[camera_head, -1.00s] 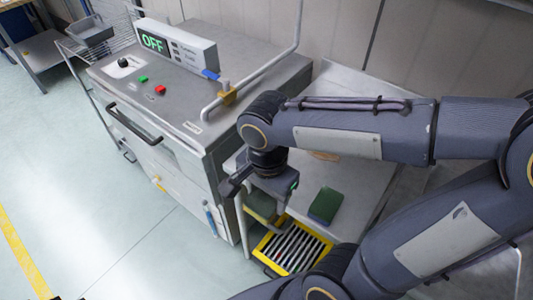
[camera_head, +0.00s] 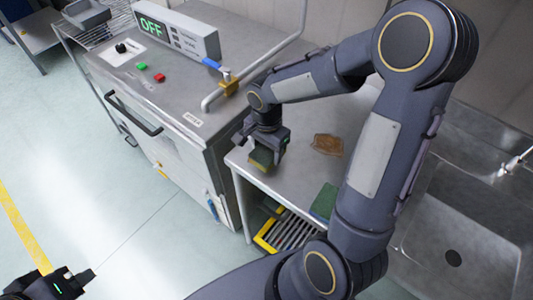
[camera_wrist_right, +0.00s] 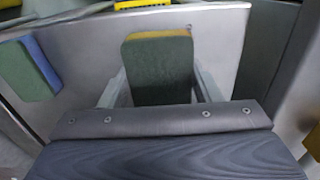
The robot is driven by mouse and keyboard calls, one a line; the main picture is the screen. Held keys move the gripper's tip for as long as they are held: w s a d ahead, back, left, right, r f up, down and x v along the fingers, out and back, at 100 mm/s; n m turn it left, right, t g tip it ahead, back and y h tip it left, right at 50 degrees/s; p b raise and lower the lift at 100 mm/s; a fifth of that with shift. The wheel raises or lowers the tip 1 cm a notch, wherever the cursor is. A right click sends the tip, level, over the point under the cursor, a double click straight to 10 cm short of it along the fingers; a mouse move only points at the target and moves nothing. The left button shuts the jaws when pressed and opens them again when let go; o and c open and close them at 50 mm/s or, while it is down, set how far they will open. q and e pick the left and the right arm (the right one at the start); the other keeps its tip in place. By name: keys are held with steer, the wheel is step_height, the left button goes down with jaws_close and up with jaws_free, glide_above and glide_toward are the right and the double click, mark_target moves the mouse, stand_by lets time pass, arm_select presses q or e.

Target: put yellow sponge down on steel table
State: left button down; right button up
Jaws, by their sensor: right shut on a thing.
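My right gripper (camera_head: 266,146) is shut on the yellow sponge (camera_head: 261,160), over the left part of the steel table (camera_head: 285,180). In the right wrist view the sponge (camera_wrist_right: 158,72) stands between the two fingers, its green face towards the camera and its yellow layer along the top edge. I cannot tell whether it touches the tabletop. A second sponge (camera_head: 323,203), green on top, lies on the table, partly hidden by my arm; the right wrist view shows its blue layer (camera_wrist_right: 40,62). My left gripper (camera_head: 80,280) is at the lower left over the floor, its jaw opening unclear.
A brown flat piece (camera_head: 326,145) lies on the table, right of the held sponge. A machine with an OFF display (camera_head: 152,27) stands close on the left. A sink (camera_head: 455,225) is at the right. A yellow-edged rack (camera_head: 266,236) sits below the tabletop.

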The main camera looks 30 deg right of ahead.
mark_target(266, 157)
steer(key=shift+w+d+f, duration=0.15)
steer(key=shift+w+f, duration=0.05)
steer(key=shift+f, duration=0.05)
steer(key=shift+w+f, duration=0.2)
steer(key=shift+f, duration=1.6)
steer(key=shift+f, duration=0.15)
steer(key=o, duration=0.9)
